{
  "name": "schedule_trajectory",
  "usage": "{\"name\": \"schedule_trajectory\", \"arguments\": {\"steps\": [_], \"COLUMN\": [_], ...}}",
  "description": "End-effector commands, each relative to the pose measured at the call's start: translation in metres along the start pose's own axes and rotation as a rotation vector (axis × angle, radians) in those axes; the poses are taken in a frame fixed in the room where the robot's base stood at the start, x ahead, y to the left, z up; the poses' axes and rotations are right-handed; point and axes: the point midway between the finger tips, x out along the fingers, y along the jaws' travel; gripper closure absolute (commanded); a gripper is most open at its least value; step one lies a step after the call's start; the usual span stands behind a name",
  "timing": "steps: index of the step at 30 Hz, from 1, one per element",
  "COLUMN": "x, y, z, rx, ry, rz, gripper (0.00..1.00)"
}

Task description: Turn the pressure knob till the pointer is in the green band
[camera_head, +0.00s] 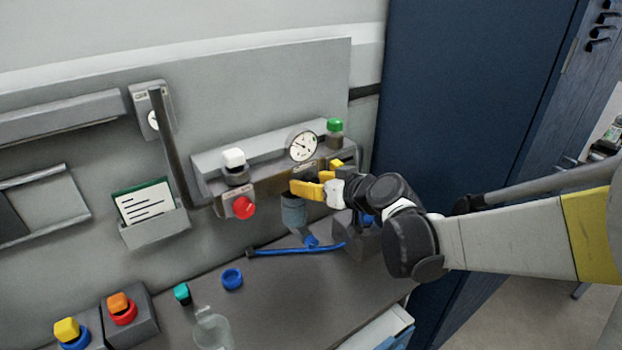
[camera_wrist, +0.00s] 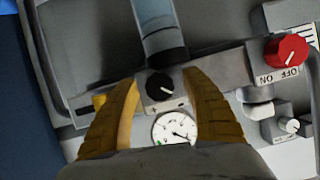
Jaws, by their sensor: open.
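The black pressure knob (camera_wrist: 160,85) with a white mark sits between the yellow fingers of my gripper (camera_wrist: 161,77) in the wrist view. The fingers are open, one on each side of it; I cannot tell whether either touches it. The round white gauge (camera_wrist: 174,128) is beside the knob. Its dark pointer seems to lie toward the right in this view, and a bit of green shows at the dial's lower left edge, away from the pointer. In the head view the gauge (camera_head: 302,146) stands above my gripper (camera_head: 306,188), which hides the knob.
A red ON/OFF knob (camera_wrist: 287,50) is to the right in the wrist view. A grey-blue cylinder (camera_head: 293,213) hangs below my gripper. White (camera_head: 234,159) and green (camera_head: 335,126) capped parts flank the gauge. A blue strip (camera_head: 295,250) and blue ring (camera_head: 232,279) lie on the bench.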

Motion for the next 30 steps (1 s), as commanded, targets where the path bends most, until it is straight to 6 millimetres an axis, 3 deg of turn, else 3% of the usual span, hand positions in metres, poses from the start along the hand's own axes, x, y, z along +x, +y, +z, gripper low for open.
{"name": "schedule_trajectory", "arguments": {"steps": [4,9,10,22,30], "x": [-0.0003,-0.0004,-0.0004,-0.0002,0.0004], "y": [0.0001,0.0001,0.0001,0.0006,0.0013], "z": [-0.0002,-0.0002,-0.0002,-0.0003,0.0002], "rx": [0.0,0.0,0.0,0.023,0.149], "ry": [0.0,0.0,0.0,0.001,0.001], "rz": [0.0,0.0,0.0,-0.008,-0.061], "gripper": [0.45,0.95,0.98,0.99,0.98]}}
